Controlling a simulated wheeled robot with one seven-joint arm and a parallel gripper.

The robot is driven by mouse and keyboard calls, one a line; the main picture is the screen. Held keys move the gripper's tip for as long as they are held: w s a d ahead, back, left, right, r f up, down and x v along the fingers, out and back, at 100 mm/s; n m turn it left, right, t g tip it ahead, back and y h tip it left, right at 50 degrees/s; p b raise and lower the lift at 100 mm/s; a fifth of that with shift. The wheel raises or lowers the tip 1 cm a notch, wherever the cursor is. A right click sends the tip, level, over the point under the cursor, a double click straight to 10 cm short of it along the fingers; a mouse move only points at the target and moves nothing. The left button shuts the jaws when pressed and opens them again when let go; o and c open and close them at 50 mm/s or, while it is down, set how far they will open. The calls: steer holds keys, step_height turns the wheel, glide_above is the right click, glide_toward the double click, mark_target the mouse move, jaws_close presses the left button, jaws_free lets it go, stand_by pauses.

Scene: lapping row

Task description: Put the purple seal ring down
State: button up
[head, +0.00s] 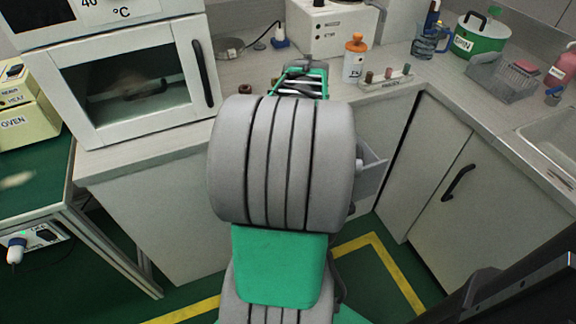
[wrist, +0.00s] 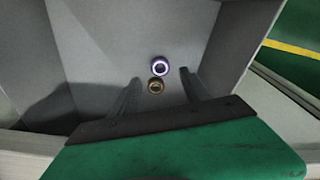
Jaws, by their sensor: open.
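The purple seal ring (wrist: 158,68) shows in the wrist view as a small purple-white ring with a dark centre. It lies on the grey floor of an open drawer (wrist: 100,40). My gripper (wrist: 160,76) is open above the drawer, its two fingers apart on either side of the ring in the picture. The fingers do not appear to touch the ring; the height between them is hard to tell. In the head view the ring and fingertips are hidden behind my arm, and only part of the drawer (head: 373,172) shows.
A small brown-gold ring (wrist: 155,86) sits beside the purple one, close to it. Drawer walls stand around the fingers. In the head view, a white oven (head: 130,90), an orange-capped bottle (head: 354,62) and a holder with several small pieces (head: 386,82) stand on the counter.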

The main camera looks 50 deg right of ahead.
step_height(320, 180, up, 6)
steer(key=shift+s+p, duration=0.35)
steer(key=shift+p, duration=0.1)
